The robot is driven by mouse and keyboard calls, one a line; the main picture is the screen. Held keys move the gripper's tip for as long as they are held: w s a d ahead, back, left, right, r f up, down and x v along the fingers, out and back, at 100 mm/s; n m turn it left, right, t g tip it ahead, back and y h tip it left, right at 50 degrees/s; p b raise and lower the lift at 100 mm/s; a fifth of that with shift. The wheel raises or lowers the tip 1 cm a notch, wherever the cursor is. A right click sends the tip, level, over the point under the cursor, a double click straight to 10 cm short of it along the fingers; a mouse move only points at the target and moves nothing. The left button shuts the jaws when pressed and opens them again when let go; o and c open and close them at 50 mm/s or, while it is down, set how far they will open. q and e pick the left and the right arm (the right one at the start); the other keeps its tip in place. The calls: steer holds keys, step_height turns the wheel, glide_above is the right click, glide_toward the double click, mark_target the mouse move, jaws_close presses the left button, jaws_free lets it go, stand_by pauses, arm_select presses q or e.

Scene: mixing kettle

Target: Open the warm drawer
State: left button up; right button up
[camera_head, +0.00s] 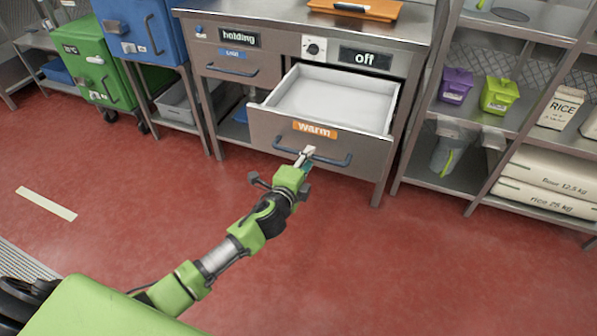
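The warm drawer (355,155) carries an orange "warm" label and is pulled out from the steel counter unit. Its white inside (335,98) shows and looks empty. A dark blue bar handle (335,161) runs across its front. My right gripper is not in view.
The holding drawer (232,67) to the left is shut. A dial (314,48) and an "off" display (365,57) sit above the warm drawer. Shelves (480,120) with bins and sacks stand at the right. The red floor (400,270) in front is clear.

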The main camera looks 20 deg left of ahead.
arm_select(q)
steer(key=v, duration=0.9)
steer(key=shift+s, duration=0.35)
steer(key=shift+a, duration=0.1)
